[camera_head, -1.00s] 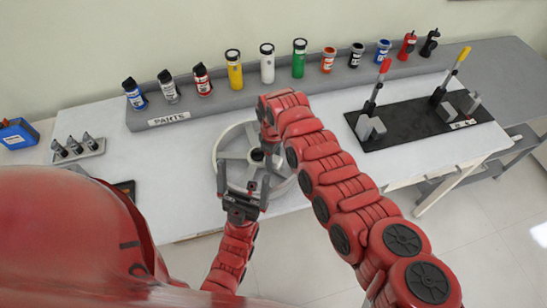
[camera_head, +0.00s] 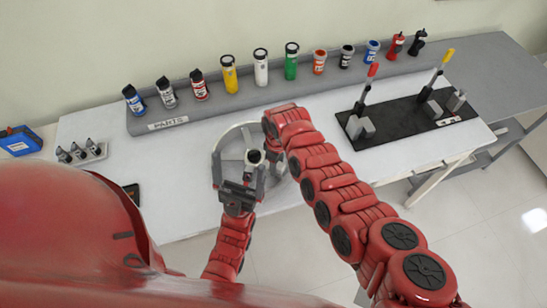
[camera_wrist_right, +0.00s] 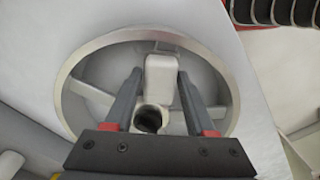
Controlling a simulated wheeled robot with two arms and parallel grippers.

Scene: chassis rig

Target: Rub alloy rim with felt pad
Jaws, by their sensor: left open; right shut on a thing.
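The alloy rim (camera_head: 229,135), a silver spoked wheel, lies flat on the white bench in the head view, partly hidden by my arms. It also fills the middle of the right wrist view (camera_wrist_right: 60,95), with a dark round hub opening. My right gripper (camera_head: 270,160) is over the rim. In the right wrist view my right gripper (camera_wrist_right: 158,80) is shut on a pale block, seemingly the felt pad (camera_wrist_right: 160,78), above the rim. Whether the pad touches the rim I cannot tell. My left gripper (camera_head: 239,172) is open and empty at the rim's near-left side.
A grey rack (camera_head: 190,112) with paint bottles and cans runs along the back. A black board (camera_head: 410,120) with upright red and yellow-handled tools is at right. A small tray (camera_head: 82,152) with several dark-tipped pieces is at left.

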